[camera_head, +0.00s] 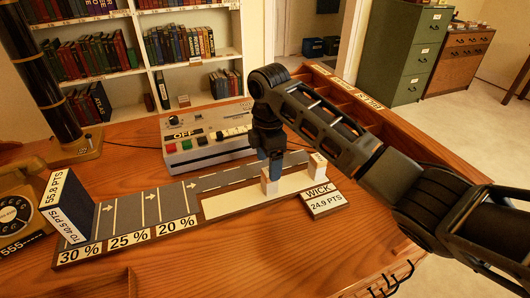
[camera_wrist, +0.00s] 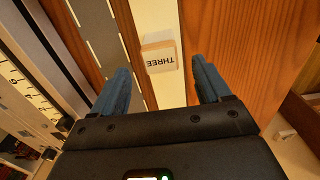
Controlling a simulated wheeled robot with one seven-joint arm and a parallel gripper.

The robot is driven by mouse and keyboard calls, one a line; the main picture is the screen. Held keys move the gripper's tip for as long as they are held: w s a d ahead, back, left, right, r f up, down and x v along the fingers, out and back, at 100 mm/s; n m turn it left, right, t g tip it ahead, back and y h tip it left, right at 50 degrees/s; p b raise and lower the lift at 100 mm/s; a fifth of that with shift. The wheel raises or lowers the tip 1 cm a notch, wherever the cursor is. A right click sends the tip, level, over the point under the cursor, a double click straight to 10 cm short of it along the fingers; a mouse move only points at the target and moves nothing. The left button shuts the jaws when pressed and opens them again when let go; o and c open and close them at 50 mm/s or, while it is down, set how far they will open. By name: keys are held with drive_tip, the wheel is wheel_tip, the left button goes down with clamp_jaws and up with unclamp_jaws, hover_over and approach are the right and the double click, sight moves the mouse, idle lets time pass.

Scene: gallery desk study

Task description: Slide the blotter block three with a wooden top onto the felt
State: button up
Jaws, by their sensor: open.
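A pale block marked THREE (camera_wrist: 160,60) with a light wood-coloured top shows in the wrist view between and just beyond my fingertips. In the head view a pale block (camera_head: 270,187) stands on a long cream strip, just under my gripper (camera_head: 271,162); it seems to be the same one, but its label cannot be read there. The cream strip (camera_head: 225,205), likely the felt, lies along the front of the grey board. My gripper (camera_wrist: 160,80) is open, a finger to each side of the block in the wrist view, with visible gaps. Whether the fingers reach down beside it is unclear.
Another pale block (camera_head: 318,166) stands at the strip's right end, by the WICK sign (camera_head: 322,200). The grey board (camera_head: 130,215) has arrowed lanes and percentage labels. A console (camera_head: 207,138) stands behind, a blue sign block (camera_head: 68,205) at left.

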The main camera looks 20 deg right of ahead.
sight(263, 171)
drive_tip(key=shift+f, duration=3.6)
drive_tip(key=shift+c, duration=0.2)
drive_tip(key=c, duration=1)
drive_tip(key=shift+r, duration=0.1)
drive_tip(key=shift+c, duration=0.2)
drive_tip(key=shift+r+p, duration=0.15)
drive_tip(key=shift+p, duration=0.4)
drive_tip(key=shift+w, duration=0.1)
drive_tip(key=shift+w+b, duration=1.8)
drive_tip(key=shift+b, duration=0.1)
drive_tip(key=shift+w+b, duration=1.75)
drive_tip(key=shift+b, duration=0.35)
drive_tip(key=shift+w+b, duration=0.85)
drive_tip(key=shift+b, duration=0.25)
